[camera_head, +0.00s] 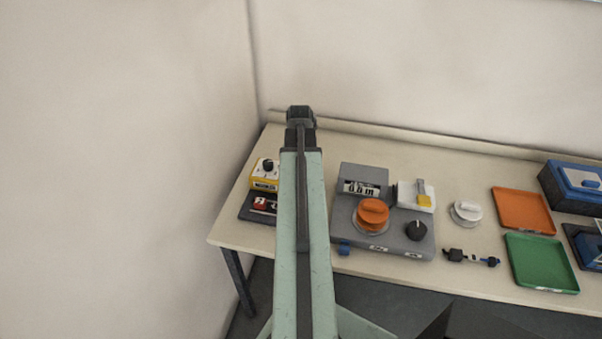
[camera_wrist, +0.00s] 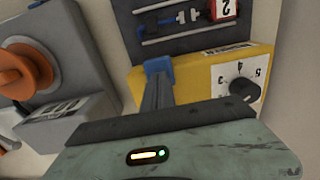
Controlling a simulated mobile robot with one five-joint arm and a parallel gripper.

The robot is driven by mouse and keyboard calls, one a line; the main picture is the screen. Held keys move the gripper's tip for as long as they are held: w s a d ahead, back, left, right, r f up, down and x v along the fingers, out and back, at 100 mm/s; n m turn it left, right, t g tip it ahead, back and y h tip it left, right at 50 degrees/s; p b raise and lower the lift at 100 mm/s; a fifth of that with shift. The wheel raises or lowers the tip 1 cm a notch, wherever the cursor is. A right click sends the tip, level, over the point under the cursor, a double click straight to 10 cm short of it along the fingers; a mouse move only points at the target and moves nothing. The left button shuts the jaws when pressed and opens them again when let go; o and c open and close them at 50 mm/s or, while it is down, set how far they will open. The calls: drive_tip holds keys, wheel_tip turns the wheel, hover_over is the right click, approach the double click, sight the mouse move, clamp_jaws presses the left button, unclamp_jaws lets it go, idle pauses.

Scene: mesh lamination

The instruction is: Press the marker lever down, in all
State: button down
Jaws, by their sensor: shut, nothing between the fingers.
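A yellow box (camera_wrist: 205,82) with a black knob (camera_wrist: 241,89) on a numbered white dial fills the middle right of the wrist view. In the head view, the yellow box (camera_head: 265,173) stands at the table's left end, partly hidden by my arm. A blue lever-like piece (camera_wrist: 158,66) shows at the box's left edge in the wrist view. No label names it as the marker lever. My gripper (camera_wrist: 157,84) is shut and empty, its tips right at the blue piece in the picture. I cannot tell whether they touch it.
A dark tray (camera_wrist: 140,45) with a red block lies beside the yellow box. A grey machine (camera_head: 340,215) with an orange knob (camera_head: 373,212) stands to the right. Orange (camera_head: 522,210) and green (camera_head: 541,262) trays lie farther right. A wall is close on the left.

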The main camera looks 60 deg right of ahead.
wheel_tip(320, 180, up, 9)
drive_tip(key=p, duration=0.9)
idle(0.5)
